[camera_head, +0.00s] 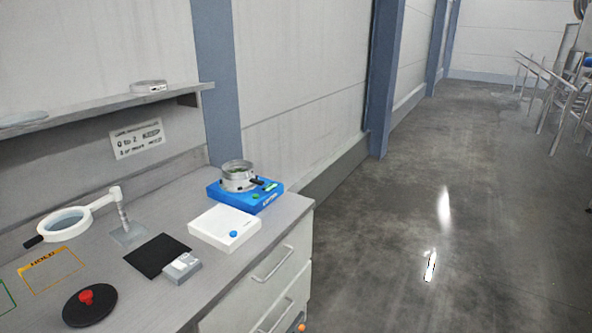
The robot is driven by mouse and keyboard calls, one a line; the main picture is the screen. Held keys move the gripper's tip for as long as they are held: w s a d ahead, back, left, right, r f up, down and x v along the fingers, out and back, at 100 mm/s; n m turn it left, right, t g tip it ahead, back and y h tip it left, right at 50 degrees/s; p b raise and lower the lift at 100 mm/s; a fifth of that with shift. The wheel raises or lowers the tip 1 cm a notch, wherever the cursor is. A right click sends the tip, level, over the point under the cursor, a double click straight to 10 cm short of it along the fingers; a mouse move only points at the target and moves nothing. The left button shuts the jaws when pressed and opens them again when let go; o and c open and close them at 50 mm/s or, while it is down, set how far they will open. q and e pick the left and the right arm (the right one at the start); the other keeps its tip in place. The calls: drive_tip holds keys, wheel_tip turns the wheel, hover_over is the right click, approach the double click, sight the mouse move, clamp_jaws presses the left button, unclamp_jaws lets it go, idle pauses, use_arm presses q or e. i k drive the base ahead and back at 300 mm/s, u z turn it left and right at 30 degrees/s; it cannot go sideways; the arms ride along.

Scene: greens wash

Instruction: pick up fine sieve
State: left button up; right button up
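No label marks any object as the fine sieve. Another flat round item (22,119) lies at the shelf's left; I cannot tell if either is a sieve. Neither of my grippers is in view.
The bench (190,285) holds a white box with a blue knob (225,229), a black mat (160,256), a small grey device (182,268), a magnifier on a stand (67,220) and a black disc with a red knob (90,307). Open floor (440,240) lies to the right.

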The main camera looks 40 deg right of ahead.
sight(247, 166)
drive_tip(key=z, duration=0.85)
drive_tip(key=k, duration=0.3)
drive_tip(key=z, duration=1.4)
drive_tip(key=i, duration=2.25)
drive_tip(key=u, duration=1.15)
drive_tip(key=i, duration=0.65)
drive_tip(key=u, duration=0.85)
